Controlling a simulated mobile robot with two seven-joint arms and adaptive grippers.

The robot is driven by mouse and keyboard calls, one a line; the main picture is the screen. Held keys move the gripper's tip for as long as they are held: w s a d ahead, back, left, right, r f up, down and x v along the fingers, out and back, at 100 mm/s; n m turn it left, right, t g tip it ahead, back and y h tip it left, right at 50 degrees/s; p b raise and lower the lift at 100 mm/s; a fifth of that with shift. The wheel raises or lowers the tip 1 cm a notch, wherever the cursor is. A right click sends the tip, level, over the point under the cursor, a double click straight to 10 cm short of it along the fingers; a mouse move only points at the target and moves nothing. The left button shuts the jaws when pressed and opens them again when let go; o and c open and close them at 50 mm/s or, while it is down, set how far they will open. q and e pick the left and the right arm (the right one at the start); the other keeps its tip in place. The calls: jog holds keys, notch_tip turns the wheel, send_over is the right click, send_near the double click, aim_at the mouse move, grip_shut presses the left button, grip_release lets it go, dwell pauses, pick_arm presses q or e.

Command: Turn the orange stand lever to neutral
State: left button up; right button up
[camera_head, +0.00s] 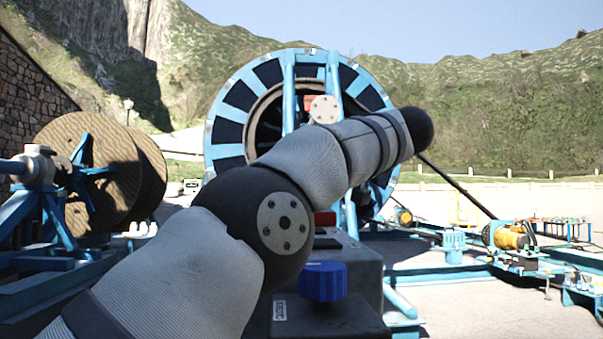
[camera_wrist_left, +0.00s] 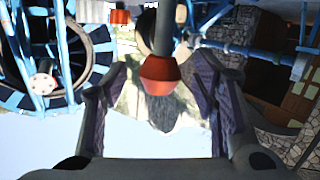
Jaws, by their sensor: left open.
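In the left wrist view an orange-red knob (camera_wrist_left: 160,76) on a grey rod, which looks like the stand lever, hangs from the top of the picture. My left gripper (camera_wrist_left: 158,70) is open, with one dark finger on each side of the knob. Gaps show between the knob and both fingers. In the head view my left arm crosses the middle and hides much of the stand; the gripper itself cannot be made out there. A small red part (camera_head: 325,218) shows just behind the arm, and I cannot tell if it belongs to the lever. My right gripper is not in view.
A dark console (camera_head: 335,315) with a blue knob (camera_head: 323,281) is below my arm. A large blue reel (camera_head: 225,130) stands behind it. A wooden cable drum (camera_head: 150,175) is at left. Blue rails and yellow motors (camera_head: 510,237) are at right. Another red block (camera_wrist_left: 119,16) is near the lever.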

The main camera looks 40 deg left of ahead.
pick_arm(q)
jog(key=v, duration=1)
